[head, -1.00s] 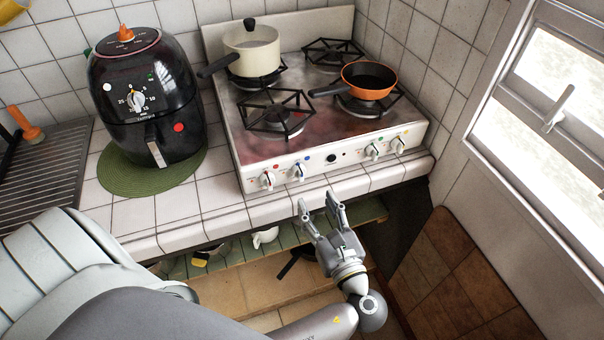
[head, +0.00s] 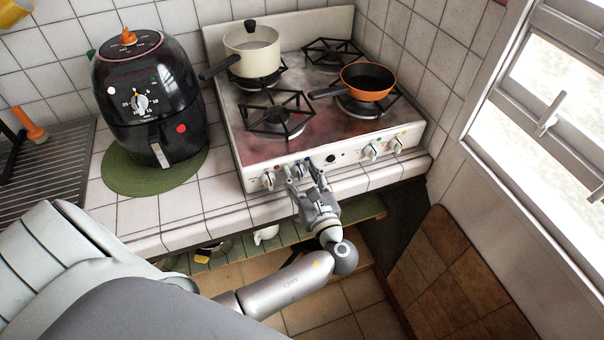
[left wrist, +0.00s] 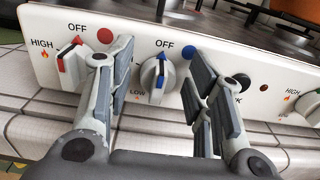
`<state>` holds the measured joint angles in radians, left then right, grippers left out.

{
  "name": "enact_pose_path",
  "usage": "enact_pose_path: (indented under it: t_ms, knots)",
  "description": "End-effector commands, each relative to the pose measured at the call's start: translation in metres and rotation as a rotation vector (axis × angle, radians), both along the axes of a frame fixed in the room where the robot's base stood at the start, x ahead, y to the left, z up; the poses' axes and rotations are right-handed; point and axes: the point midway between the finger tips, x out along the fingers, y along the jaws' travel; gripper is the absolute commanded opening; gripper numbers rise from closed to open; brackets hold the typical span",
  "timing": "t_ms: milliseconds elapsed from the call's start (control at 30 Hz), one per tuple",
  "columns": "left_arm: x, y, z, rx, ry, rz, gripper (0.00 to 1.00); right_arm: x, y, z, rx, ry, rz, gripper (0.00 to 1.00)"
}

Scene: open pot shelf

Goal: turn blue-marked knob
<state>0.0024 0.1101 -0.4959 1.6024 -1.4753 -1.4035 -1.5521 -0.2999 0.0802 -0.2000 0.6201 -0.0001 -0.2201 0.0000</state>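The blue-marked knob (left wrist: 155,75) is white with blue edges and sits on the stove's front panel (left wrist: 185,25), below the word OFF and left of a blue dot. It is upright, between the two spread fingers of my left gripper (left wrist: 160,80), with gaps visible on both sides. My right gripper is not in view.
A red-marked knob (left wrist: 70,65) sits close to the left finger. Green-marked (head: 371,151) and orange-marked (head: 396,144) knobs are farther right. A cream pot (head: 252,52) and an orange pan (head: 368,80) stand on the stove. A black air fryer (head: 148,95) is left.

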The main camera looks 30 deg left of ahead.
Motion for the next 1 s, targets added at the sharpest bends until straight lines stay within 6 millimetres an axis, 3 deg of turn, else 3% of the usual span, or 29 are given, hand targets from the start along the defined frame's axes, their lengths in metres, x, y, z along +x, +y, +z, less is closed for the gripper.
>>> enact_pose_path:
  t_ms: [33, 300, 800, 1000]
  knots:
    - [-0.0001, 0.0000, -0.0001, 0.000, 0.000, 0.000, 0.42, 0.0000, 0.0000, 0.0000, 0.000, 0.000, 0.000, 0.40]
    - [-0.0003, -0.0001, -0.0001, 0.000, 0.000, 0.000, 0.08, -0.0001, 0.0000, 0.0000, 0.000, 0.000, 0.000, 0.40]
    - [-0.0024, 0.0016, -0.0011, -0.184, -0.235, 0.002, 0.07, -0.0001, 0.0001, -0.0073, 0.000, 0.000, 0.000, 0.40]
    - [-0.0025, 0.0020, -0.0002, -0.194, -0.250, 0.002, 0.07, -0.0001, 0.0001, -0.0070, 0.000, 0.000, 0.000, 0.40]
